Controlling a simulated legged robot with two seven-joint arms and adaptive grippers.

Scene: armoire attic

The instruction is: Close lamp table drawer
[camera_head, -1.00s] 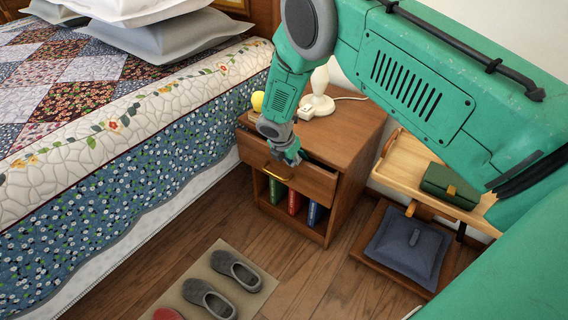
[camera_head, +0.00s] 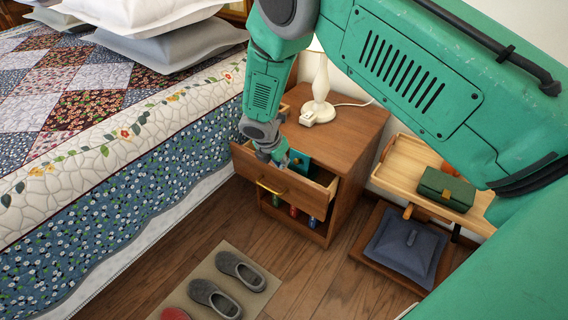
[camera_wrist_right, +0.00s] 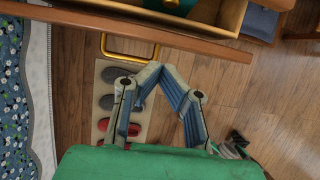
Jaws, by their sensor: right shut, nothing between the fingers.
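The lamp table (camera_head: 345,145) is a brown wooden nightstand beside the bed. Its drawer (camera_head: 265,180) stands part way out, with a brass handle (camera_head: 271,187) on its front. The handle also shows in the wrist view (camera_wrist_right: 130,57). A teal item (camera_head: 297,160) is inside the drawer. My left gripper is out of view.
A white lamp (camera_head: 319,95) stands on the table top. The bed (camera_head: 110,190) is close on the left. A wooden tray stand (camera_head: 405,160) with a green box (camera_head: 446,188) is on the right. Slippers (camera_head: 240,270) lie on a mat in front; floor between is clear.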

